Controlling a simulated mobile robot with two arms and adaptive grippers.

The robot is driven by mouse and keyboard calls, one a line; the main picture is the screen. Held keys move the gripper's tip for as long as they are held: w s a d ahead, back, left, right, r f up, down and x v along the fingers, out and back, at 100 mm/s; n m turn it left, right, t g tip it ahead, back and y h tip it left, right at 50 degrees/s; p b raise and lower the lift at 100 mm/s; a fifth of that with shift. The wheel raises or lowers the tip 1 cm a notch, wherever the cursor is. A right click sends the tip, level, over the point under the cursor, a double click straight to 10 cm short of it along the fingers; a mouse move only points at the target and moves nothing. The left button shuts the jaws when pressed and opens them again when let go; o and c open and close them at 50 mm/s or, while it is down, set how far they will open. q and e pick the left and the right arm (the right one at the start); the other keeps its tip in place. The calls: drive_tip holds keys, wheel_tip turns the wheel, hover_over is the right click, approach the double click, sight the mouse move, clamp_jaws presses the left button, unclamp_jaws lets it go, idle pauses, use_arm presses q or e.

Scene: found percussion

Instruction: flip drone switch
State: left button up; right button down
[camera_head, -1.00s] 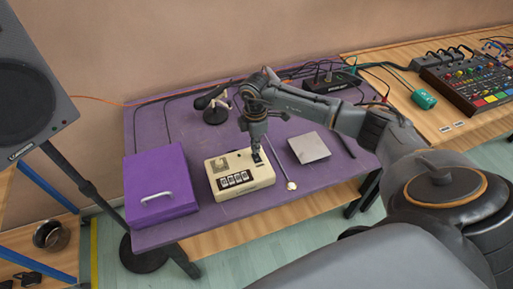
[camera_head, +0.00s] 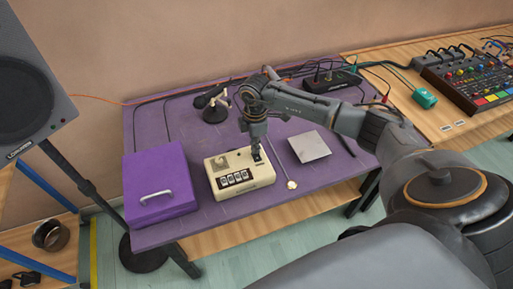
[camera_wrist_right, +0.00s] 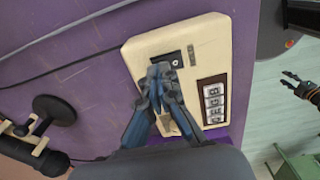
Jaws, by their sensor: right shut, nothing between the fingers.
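My right gripper (camera_head: 257,158) is shut and empty, pointing down at this plate. In the wrist view its fingertips (camera_wrist_right: 160,70) overlap the plate's edge and partly hide it; I cannot tell whether they touch. A small dark gripper (camera_wrist_right: 290,80), apparently my left, shows over the floor at the right edge.
A purple box with a handle (camera_head: 160,183) stands left of the drone box. A thin stick with a round tip (camera_head: 291,184) and a grey square plate (camera_head: 310,147) lie to the right. A microphone on a stand (camera_head: 214,105) is behind.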

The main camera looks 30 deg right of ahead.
drive_tip(key=shift+f+b, duration=0.35)
drive_tip(key=shift+f, duration=0.2)
drive_tip(key=shift+r, duration=0.1)
drive_tip(key=shift+r+p, duration=2.85)
drive_tip(key=shift+r, duration=0.65)
drive_tip(key=shift+f, duration=0.1)
